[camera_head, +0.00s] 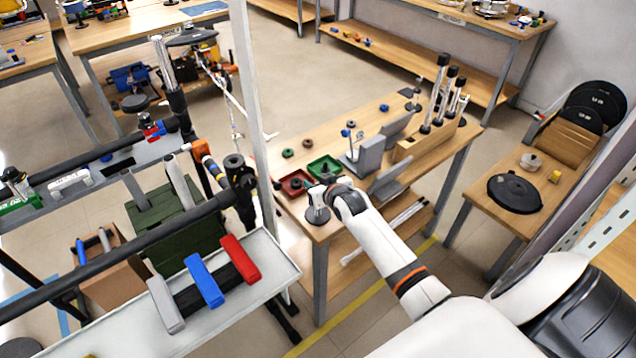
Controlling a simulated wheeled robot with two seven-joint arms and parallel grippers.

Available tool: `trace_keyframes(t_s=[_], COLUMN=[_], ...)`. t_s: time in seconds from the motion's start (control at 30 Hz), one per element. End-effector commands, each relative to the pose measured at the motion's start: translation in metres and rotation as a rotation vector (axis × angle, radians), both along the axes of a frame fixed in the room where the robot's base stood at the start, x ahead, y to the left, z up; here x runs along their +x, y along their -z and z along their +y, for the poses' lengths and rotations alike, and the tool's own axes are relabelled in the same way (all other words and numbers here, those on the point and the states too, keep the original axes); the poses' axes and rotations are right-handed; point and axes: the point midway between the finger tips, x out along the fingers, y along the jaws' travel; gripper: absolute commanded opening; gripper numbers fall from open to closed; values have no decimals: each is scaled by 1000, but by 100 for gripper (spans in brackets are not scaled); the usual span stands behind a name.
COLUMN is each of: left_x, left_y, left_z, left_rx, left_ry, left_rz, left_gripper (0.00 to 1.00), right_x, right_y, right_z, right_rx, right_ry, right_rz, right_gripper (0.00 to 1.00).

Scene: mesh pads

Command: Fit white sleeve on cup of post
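My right arm reaches from the lower right to the near left corner of the wooden table. My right gripper (326,184) is small and dark here, just above the table; I cannot tell whether it is open or shut or holds something. Right beside it stands a short post on a round grey base (317,215); its top is partly hidden by the gripper. A thin stand with a blue top (346,134) is farther back. I cannot make out a white sleeve for certain. My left gripper is not in view.
A red tray (294,184) and a green tray (324,166) lie close to the gripper. Grey blocks (369,155) and a wooden rack (428,141) with upright dark-topped tubes stand to the right. A pale upright pole (254,120) rises left of the table.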

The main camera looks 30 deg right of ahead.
Motion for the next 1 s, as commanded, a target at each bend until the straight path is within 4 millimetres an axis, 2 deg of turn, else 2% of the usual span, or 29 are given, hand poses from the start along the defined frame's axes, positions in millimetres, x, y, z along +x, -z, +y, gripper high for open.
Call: trace_keyframes(t_s=[0.17, 0.27, 0.7, 0.83, 1.0], left_x=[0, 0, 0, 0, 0], left_y=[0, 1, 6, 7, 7], left_z=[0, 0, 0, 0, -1], left_rx=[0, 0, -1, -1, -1], left_ry=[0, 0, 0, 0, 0], left_rz=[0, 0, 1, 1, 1], left_gripper=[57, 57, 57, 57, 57], right_x=[-6, -18, -90, -102, -107], right_y=[-3, -8, -43, -49, -52], right_z=[1, 2, 12, 13, 14], right_rx=[0, -1, -2, 0, 0], right_ry=[0, 0, -1, 0, 0], right_rz=[0, -1, 0, 0, 0], right_gripper=[40, 40, 40, 40, 40])
